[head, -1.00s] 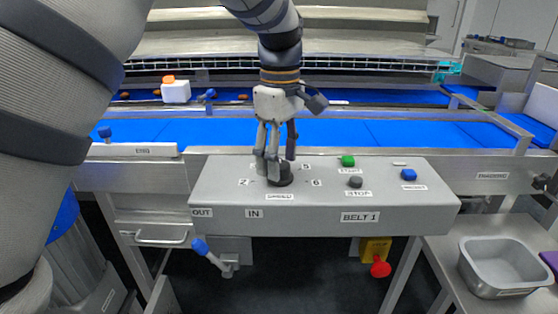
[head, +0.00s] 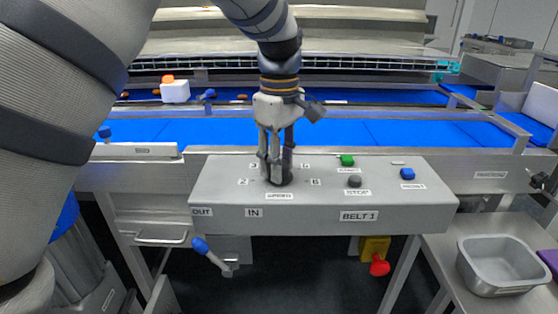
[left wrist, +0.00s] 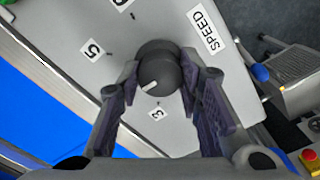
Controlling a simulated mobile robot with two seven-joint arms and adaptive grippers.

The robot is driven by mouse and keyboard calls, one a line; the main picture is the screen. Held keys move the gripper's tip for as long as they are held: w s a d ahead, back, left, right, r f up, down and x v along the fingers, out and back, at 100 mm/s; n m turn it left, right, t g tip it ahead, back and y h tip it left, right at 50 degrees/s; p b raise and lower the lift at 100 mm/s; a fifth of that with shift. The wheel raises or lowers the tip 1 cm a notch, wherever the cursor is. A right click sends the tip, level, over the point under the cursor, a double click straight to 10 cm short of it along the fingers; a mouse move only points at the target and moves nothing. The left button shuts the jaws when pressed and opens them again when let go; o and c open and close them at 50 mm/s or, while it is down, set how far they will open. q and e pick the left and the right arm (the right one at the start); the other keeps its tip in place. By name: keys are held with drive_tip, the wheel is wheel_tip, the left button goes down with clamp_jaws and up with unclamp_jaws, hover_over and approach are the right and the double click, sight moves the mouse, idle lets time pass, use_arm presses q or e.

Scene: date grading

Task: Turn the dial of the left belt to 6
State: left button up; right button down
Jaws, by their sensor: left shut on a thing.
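The black speed dial (head: 279,179) stands on the grey BELT 1 panel (head: 230,197), with numbers printed around it. In the head view my left gripper (head: 276,171) points down over the dial. In the left wrist view the dial (left wrist: 160,66) sits between the fingertips of my left gripper (left wrist: 162,84), which are shut on its sides. The dial's white mark points between the 5 (left wrist: 93,49) and the 3 (left wrist: 157,112). The 4 is not visible there, and a finger covers that area. My right gripper is not in view.
A green button (head: 347,160), a dark stop button (head: 354,181) and a blue button (head: 407,173) sit to the dial's right. The blue belt (head: 400,133) runs behind the panel. A metal tray (head: 500,262) stands at the lower right.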

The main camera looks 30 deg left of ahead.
use_arm(q)
drive_tip(key=m, duration=1.4)
drive_tip(key=shift+m, duration=0.4)
drive_tip(key=m, duration=0.4)
drive_tip(key=shift+m, duration=0.3)
drive_tip(key=o, duration=1.2)
drive_tip(key=shift+c, duration=0.2)
